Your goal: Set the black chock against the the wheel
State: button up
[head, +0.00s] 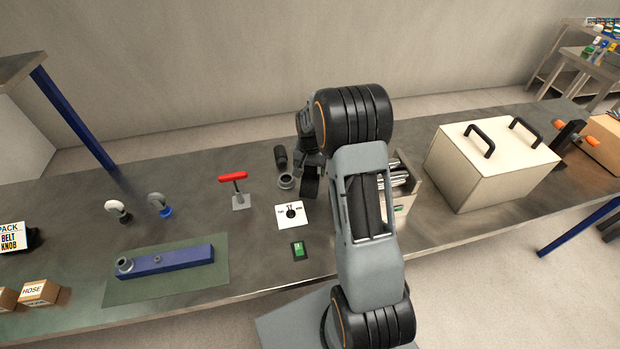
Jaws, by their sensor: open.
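My gripper (310,180) hangs over the middle of the table, partly hidden behind my own arm. It is open, and I see nothing held in it. A small black piece (281,156) lies just left of it; I cannot tell whether it is the black chock. A grey ring-like part (286,181) stands just in front of that piece. Two small wheel-like parts stand further left: one white and grey (117,209), one grey with a blue base (159,204). I cannot tell which thing is the wheel. No chock clearly shows against either part.
A red-handled lever (233,178), a white dial plate (289,215) and a green switch (299,251) are near my gripper. A blue bar (170,261) lies on a green mat (212,283). A large lidded box (489,163) stands right. The table's back left is clear.

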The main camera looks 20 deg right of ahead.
jog(key=shift+f, duration=0.25)
jog(key=shift+c, duration=0.2)
grip_shut()
dwell(0.4)
jog(key=shift+r, duration=0.1)
